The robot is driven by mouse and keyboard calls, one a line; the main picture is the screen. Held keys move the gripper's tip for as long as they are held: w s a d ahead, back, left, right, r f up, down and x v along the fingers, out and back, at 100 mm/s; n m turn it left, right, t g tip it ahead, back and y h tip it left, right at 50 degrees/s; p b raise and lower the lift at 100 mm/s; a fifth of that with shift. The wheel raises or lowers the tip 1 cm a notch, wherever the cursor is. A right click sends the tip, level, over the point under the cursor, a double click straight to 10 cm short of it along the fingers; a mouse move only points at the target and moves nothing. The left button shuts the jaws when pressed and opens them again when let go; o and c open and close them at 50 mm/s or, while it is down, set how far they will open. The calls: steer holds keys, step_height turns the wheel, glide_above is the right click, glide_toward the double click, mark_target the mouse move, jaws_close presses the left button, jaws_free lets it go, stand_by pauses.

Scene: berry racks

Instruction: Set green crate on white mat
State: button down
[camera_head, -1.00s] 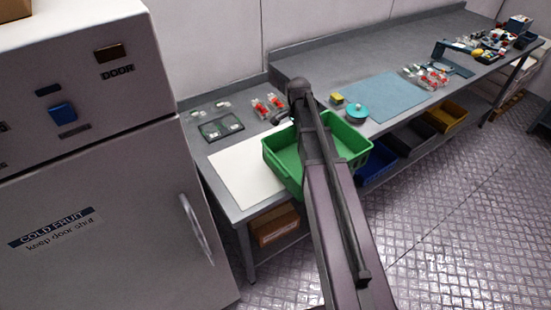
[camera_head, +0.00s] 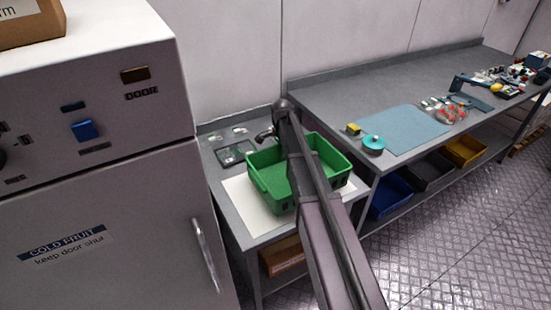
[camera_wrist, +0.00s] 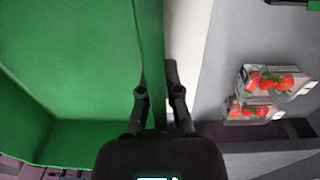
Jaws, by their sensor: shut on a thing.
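The green crate (camera_head: 268,179) is empty as far as I can see and hangs over the white mat (camera_head: 241,207) at the near left end of the bench. I cannot tell whether its base touches the mat. In the wrist view my gripper (camera_wrist: 160,92) is shut on the rim of the green crate (camera_wrist: 70,75), with one finger inside the wall and one outside. A strip of the white mat (camera_wrist: 186,60) shows beside the wall. In the head view my arm crosses in front of the crate and hides its middle and the gripper's fingertips.
Two punnets of strawberries (camera_wrist: 262,92) lie just beyond the crate's gripped wall. A dark scale-like tray (camera_head: 235,153) sits behind the mat. A blue mat (camera_head: 405,130) and teal round item (camera_head: 373,144) are on the bench to the right. The cold fruit cabinet (camera_head: 100,190) stands left.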

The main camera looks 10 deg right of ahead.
steer(key=shift+w+a, duration=0.65)
steer(key=shift+a, duration=0.05)
steer(key=shift+w+a+f, duration=0.1)
steer(key=shift+w+a, duration=0.3)
steer(key=shift+w, duration=0.05)
steer(key=shift+a+f+b, duration=0.1)
steer(key=shift+f+b, duration=0.25)
steer(key=shift+b, duration=0.1)
steer(key=shift+f+b, duration=1.4)
steer(key=shift+f, duration=0.15)
steer(key=c, duration=0.8)
jaws_free()
